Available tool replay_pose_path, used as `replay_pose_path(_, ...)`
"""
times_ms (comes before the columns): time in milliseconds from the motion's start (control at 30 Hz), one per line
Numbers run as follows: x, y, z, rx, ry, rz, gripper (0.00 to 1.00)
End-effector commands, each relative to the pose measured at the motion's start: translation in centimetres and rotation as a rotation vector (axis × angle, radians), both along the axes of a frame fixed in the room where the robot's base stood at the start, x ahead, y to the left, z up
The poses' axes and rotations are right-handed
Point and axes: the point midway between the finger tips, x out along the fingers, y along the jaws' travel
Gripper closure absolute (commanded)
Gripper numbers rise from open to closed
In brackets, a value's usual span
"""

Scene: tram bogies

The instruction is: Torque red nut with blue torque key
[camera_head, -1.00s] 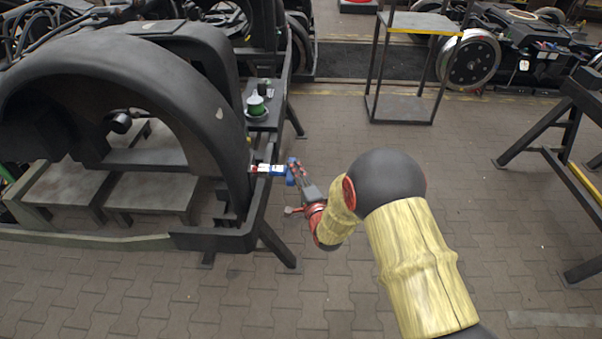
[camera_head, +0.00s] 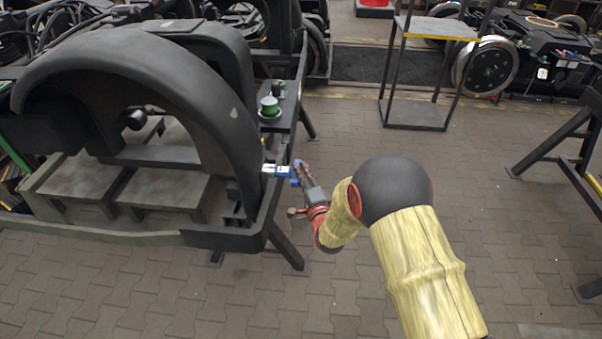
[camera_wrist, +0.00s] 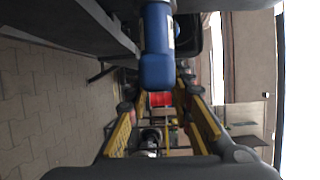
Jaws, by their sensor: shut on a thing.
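The blue torque key (camera_head: 282,170) reaches sideways to the left from my gripper (camera_head: 297,173). Its pale end is at the outer edge of the black bogie frame (camera_head: 228,236). In the wrist view, the blue torque key (camera_wrist: 157,60) comes down from the top centre. The red nut cannot be made out for certain, and the key's far end is hidden in the wrist view.
A green-and-white round item (camera_head: 270,107) sits on a small black shelf beside the bogie. A metal stand (camera_head: 416,115) is at the back, a dark trestle (camera_head: 560,140) at the right. The paved floor right of the bogie is mostly clear.

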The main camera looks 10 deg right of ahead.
Motion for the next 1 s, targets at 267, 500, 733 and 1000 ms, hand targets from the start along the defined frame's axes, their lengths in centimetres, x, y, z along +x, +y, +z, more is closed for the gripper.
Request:
replay_pose_path(267, 0.09, -0.01, 0.45, 0.015, 0.046, 0.000, 1.00)
replay_pose_path(500, 0.07, -0.02, 0.43, 0.031, 0.089, 0.000, 1.00)
replay_pose_path(733, 0.08, -0.02, 0.43, 0.043, 0.129, 0.000, 1.00)
replay_pose_path(1000, 0.07, -0.02, 0.26, 0.051, 0.154, 0.000, 1.00)
